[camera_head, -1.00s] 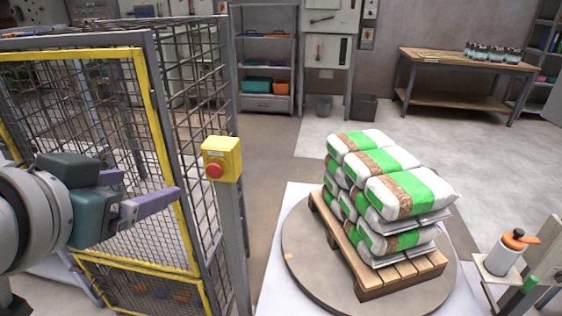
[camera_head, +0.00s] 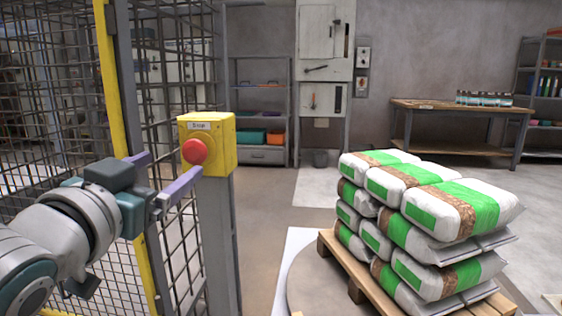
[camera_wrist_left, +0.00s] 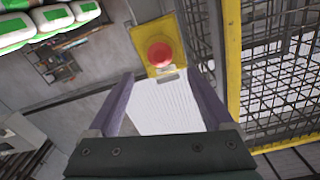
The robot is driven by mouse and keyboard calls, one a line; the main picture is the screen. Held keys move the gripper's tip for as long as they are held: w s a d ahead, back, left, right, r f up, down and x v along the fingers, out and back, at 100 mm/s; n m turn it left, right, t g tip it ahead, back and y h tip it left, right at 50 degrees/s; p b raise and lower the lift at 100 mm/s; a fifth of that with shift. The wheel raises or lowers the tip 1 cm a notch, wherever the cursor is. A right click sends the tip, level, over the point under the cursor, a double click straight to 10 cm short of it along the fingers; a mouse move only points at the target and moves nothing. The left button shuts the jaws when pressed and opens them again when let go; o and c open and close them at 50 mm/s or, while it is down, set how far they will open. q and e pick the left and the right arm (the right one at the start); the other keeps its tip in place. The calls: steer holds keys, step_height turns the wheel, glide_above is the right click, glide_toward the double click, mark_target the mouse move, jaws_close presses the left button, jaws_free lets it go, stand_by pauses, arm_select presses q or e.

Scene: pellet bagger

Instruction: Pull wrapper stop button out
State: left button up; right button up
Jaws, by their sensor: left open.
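The wrapper stop button (camera_head: 195,151) is a red mushroom knob on the front of a yellow box (camera_head: 221,146) with a small "Stop" label. The box sits on top of a grey post (camera_head: 219,230). My left gripper (camera_head: 172,172) is open and empty, just left of and slightly below the knob in the head view. In the left wrist view the red knob (camera_wrist_left: 160,55) lies ahead of the two purple fingers (camera_wrist_left: 163,88), between their lines and apart from them. The right gripper is not in view.
A wire mesh cage with a yellow frame (camera_head: 113,70) stands close on the left, beside my left arm. Stacked green and white bags (camera_head: 452,208) on a wooden pallet (camera_head: 345,270) stand at the right. Floor behind the post is clear.

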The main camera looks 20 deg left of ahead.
mark_target(193, 151)
arm_select(q)
steer(key=b+x, duration=0.1)
steer(key=x, duration=0.7)
steer(key=shift+w+b, duration=0.2)
steer(key=shift+b, duration=0.2)
jaws_close()
stand_by(0.5)
